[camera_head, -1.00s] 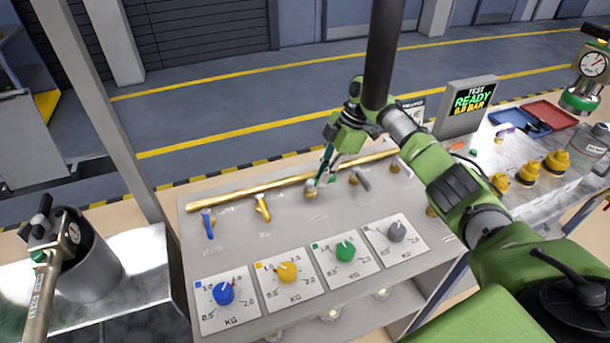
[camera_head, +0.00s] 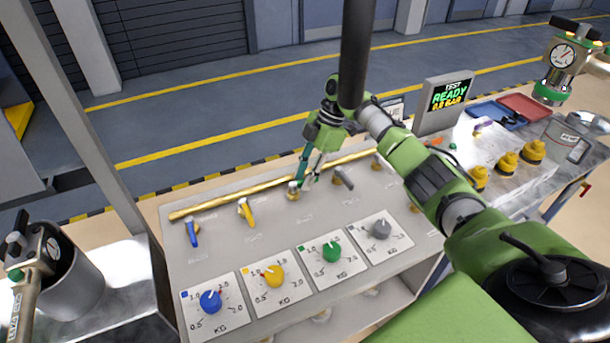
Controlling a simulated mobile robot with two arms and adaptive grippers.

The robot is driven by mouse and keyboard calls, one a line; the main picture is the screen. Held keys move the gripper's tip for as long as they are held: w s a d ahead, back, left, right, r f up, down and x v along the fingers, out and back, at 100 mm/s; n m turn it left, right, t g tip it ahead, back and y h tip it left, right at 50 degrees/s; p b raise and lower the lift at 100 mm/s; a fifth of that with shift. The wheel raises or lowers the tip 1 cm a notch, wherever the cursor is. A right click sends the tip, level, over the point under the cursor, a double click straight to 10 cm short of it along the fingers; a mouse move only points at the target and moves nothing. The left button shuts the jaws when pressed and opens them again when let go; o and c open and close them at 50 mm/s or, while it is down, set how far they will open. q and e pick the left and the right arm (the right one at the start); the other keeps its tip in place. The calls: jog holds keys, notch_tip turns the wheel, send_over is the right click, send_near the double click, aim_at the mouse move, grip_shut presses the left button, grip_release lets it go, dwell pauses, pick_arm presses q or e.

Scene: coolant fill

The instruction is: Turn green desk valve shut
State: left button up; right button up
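The green desk valve's brass body (camera_head: 293,195) stands on the grey sloping desk (camera_head: 215,257), between the yellow-lever valve (camera_head: 246,212) and the grey-lever valve (camera_head: 343,178). My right gripper (camera_head: 302,183) points down at this valve, with its two fingers at the lever. The fingers cover the green lever, so its angle is hidden. I cannot tell whether the fingers are closed on it. The green dial (camera_head: 331,251) sits on a white KG plate below. My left gripper is not in view.
A blue-lever valve (camera_head: 192,229) is at the left of the desk. A gold rail (camera_head: 235,200) runs behind the valves. A display (camera_head: 448,103) reads TEST READY. Several yellow fittings (camera_head: 507,164) stand to the right. A grey bucket (camera_head: 75,290) stands at left.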

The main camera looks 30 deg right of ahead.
jog(key=v, duration=1.2)
dwell(0.4)
